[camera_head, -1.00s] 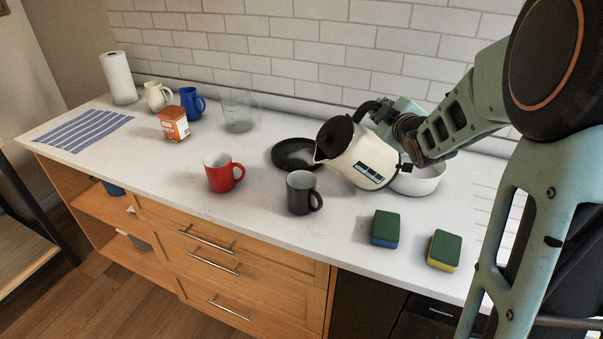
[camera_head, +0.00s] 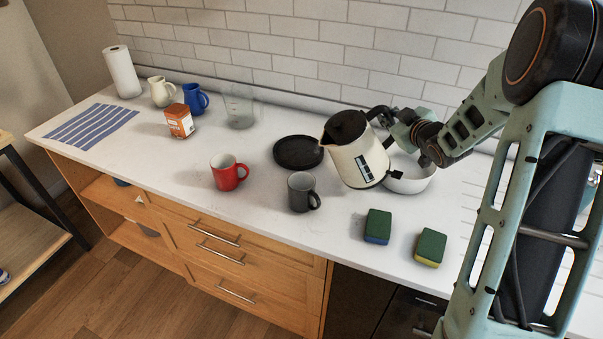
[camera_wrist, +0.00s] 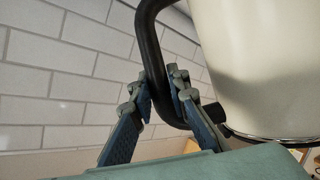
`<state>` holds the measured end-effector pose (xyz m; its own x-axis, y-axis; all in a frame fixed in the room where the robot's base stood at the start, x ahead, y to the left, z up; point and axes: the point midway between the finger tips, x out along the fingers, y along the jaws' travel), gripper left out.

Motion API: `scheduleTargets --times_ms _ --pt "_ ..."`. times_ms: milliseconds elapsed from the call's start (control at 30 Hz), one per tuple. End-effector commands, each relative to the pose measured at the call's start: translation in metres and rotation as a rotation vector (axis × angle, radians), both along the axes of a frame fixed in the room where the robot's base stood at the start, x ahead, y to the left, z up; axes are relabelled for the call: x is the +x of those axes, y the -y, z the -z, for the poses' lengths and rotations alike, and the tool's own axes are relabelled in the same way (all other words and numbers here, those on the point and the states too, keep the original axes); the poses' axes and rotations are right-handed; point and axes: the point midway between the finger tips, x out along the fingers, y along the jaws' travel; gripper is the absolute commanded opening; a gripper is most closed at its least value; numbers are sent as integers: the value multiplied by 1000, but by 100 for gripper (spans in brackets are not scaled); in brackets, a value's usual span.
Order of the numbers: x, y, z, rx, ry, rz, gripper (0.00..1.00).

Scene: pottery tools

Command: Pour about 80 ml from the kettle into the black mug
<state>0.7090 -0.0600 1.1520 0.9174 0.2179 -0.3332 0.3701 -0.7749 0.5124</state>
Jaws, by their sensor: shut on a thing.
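The cream kettle (camera_head: 358,158) with a black lid is held above the counter, tilted a little to the left. Its spout points left, above and behind the black mug (camera_head: 302,192). The mug stands upright on the counter; its inside looks dark and I cannot tell its level. No stream shows at the spout. My gripper (camera_head: 388,120) is shut on the kettle's black handle. In the wrist view my gripper (camera_wrist: 163,98) has its fingers on both sides of the handle, with the kettle body (camera_wrist: 262,65) at the right.
A black round base (camera_head: 298,152) lies behind the mug, and a red mug (camera_head: 228,173) stands to its left. A white bowl (camera_head: 410,183) is behind the kettle. Two sponges (camera_head: 378,226) (camera_head: 430,246) lie at the front right. A glass jug (camera_head: 239,108) stands farther back.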

Motion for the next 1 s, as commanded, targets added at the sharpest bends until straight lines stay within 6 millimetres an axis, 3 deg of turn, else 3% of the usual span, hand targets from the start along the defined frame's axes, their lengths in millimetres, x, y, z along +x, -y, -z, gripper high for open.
scheduleTargets --times_ms 33,767,1000 --pt "3 3 -9 20 2 2 0" --pt "17 29 -6 301 -125 5 0" --pt "20 33 5 404 -177 5 0"
